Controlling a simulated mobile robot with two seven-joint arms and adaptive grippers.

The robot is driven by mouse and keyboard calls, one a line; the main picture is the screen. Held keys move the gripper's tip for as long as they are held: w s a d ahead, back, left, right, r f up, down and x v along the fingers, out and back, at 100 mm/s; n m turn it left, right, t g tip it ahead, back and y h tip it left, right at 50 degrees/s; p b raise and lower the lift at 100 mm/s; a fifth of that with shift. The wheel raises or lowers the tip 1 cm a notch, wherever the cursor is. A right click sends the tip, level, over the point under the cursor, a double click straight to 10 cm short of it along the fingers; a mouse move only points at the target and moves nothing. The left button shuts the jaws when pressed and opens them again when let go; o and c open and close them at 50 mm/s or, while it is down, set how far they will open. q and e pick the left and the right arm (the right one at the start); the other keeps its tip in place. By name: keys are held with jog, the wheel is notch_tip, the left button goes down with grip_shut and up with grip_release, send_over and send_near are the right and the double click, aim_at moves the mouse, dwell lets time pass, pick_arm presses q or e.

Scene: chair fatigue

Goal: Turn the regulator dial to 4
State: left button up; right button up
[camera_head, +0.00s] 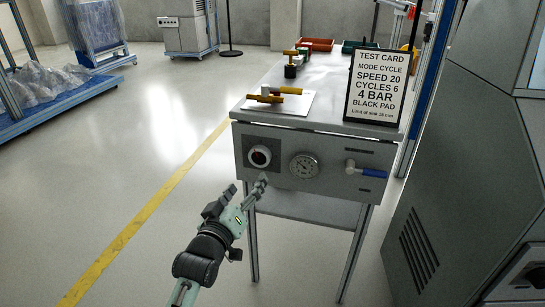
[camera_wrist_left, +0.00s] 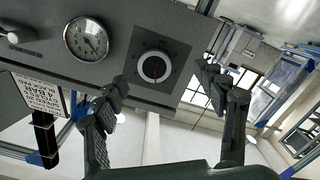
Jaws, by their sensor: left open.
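The regulator dial (camera_head: 260,157) is a round knob with a white ring and dark centre, on a dark square plate at the left of the bench's grey front panel. My right gripper is not in view.
A round pressure gauge (camera_head: 304,165) and a blue-handled valve (camera_head: 366,170) sit right of the dial. A test card (camera_head: 376,87) reading 4 BAR stands on the bench (camera_head: 325,80), near a white plate with brass parts.

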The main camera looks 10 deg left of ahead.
aim_at(259, 159)
pick_arm(q)
jog(key=shift+t, duration=0.3)
jog(key=w, duration=0.2)
jog(key=w+r, duration=0.1)
jog(key=w, duration=0.4)
jog(key=shift+d+r, duration=0.2)
jog(key=shift+r, duration=0.2)
jog(key=shift+w, duration=0.75)
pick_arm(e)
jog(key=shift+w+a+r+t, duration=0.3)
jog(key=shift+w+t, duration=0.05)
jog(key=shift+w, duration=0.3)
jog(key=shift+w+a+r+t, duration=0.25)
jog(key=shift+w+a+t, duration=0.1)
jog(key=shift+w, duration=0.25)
